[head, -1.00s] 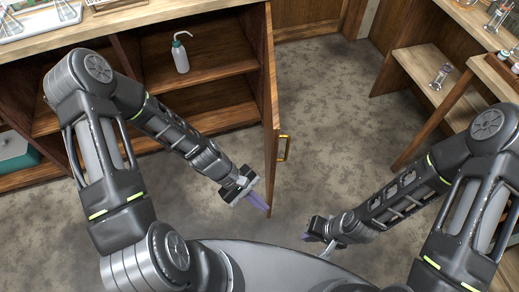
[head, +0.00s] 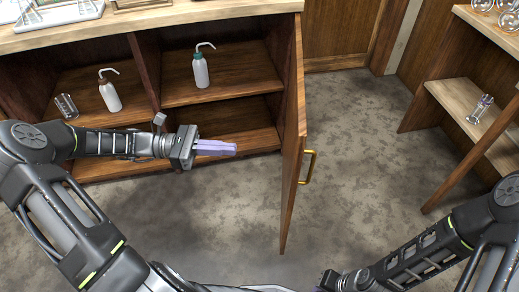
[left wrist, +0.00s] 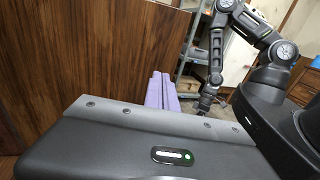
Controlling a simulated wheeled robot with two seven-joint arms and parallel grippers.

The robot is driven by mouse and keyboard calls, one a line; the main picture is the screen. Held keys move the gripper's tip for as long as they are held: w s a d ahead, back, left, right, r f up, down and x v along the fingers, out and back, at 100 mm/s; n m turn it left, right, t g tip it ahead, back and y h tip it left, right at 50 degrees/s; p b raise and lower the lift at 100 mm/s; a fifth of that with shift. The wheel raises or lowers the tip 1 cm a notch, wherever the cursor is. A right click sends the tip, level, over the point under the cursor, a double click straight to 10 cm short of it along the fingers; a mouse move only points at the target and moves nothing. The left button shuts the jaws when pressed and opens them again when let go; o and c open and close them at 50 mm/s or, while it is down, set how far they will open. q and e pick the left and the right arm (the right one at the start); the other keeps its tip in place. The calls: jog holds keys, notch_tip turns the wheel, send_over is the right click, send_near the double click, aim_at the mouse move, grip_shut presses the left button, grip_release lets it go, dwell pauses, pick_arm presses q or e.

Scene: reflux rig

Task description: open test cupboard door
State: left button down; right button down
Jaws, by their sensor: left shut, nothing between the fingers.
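The wooden cupboard door (head: 293,135) stands swung wide open in the head view, seen nearly edge-on, with its brass handle (head: 309,167) on the right-hand face. My left gripper (head: 232,149) is shut and empty, in front of the open cupboard and left of the door, apart from it. In the left wrist view its purple fingers (left wrist: 161,90) lie together, with a brown wood panel to their left. My right gripper (head: 325,281) is at the bottom edge of the head view; its fingers are not clearly visible.
The cupboard shelves (head: 225,92) hold a teal-capped wash bottle (head: 200,70), a brown-capped wash bottle (head: 109,95) and a small glass item (head: 66,105). A wooden shelf unit (head: 455,100) stands at the right. The floor (head: 360,130) between is clear.

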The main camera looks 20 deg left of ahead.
aim_at(296, 144)
pick_arm(q)
jog(key=b+x, duration=0.4)
jog(key=x, duration=1)
